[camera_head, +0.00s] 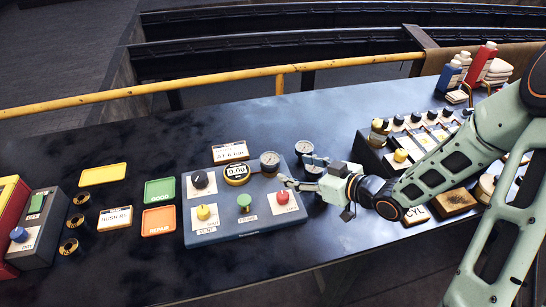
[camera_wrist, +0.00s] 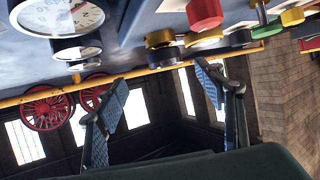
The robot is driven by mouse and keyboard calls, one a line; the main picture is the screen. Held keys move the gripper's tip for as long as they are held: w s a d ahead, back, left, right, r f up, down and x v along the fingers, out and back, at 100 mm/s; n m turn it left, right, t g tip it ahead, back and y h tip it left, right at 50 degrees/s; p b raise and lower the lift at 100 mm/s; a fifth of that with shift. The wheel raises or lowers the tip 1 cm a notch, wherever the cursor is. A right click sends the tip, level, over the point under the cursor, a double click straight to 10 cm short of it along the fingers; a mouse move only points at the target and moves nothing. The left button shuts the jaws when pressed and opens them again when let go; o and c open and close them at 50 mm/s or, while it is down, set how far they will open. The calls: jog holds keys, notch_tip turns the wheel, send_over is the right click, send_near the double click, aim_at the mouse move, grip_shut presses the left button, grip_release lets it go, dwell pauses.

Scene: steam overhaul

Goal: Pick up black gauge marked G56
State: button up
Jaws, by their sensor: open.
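A round black-rimmed gauge with a white face (camera_head: 304,147) stands on the dark bench just behind the right back corner of the control panel. A second similar gauge (camera_head: 270,159) sits at the panel's back edge. No G56 marking is legible on either. Two gauge faces also show at upper left in the wrist view, a larger one (camera_wrist: 75,15) and a smaller one (camera_wrist: 77,47). My gripper (camera_head: 297,171) is open and empty, its fingers over the panel's right edge, between and in front of the gauges. In the wrist view the spread fingers (camera_wrist: 160,92) have no gauge between them.
A valve rack (camera_head: 420,140) and bottles (camera_head: 480,65) stand right. A yellow rail (camera_head: 200,88) runs behind the bench.

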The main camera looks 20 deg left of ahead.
aim_at(273, 160)
jog(key=x, duration=0.4)
jog(key=shift+s+a+r, duration=0.1)
jog(key=shift+a+r, duration=0.05)
jog(key=shift+a, duration=0.35)
jog(key=shift+r+p+x, duration=0.15)
jog(key=shift+p+x, duration=0.1)
jog(key=shift+x, duration=1.3)
jog(key=shift+r+p+x, duration=0.1)
jog(key=shift+p+x, duration=0.15)
jog(key=shift+x, duration=1.3)
jog(key=shift+a, duration=0.1)
jog(key=c, duration=1.4)
jog(key=shift+r, duration=0.1)
